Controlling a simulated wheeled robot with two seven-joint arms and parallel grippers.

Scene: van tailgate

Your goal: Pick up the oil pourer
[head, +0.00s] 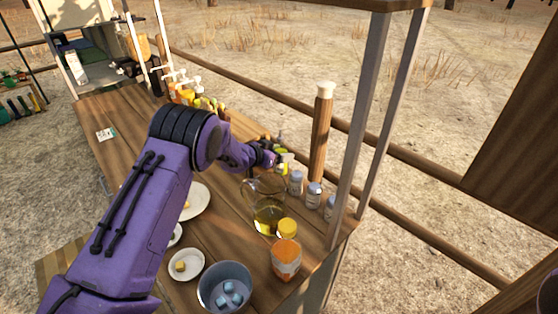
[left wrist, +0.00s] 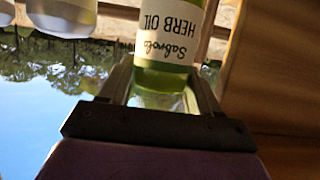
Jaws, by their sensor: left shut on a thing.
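The oil pourer (left wrist: 168,45) is a clear glass bottle of greenish oil with a "Sabrolo HERB OIL" label, upside down in the left wrist view. My left gripper (left wrist: 165,88) is shut on it, with one finger on each side near its lower part. In the head view my left gripper (head: 277,160) is at the far edge of the wooden counter, beside a row of jars. The bottle is mostly hidden there behind the gripper and neighbouring things. I cannot tell whether it is clear of the counter. My right gripper is not in view.
A glass jug (head: 268,214) of yellow liquid stands close in front of the gripper. Grey-lidded jars (head: 296,183) stand to its right, by a wooden mill (head: 321,130). Pump bottles stand further back.

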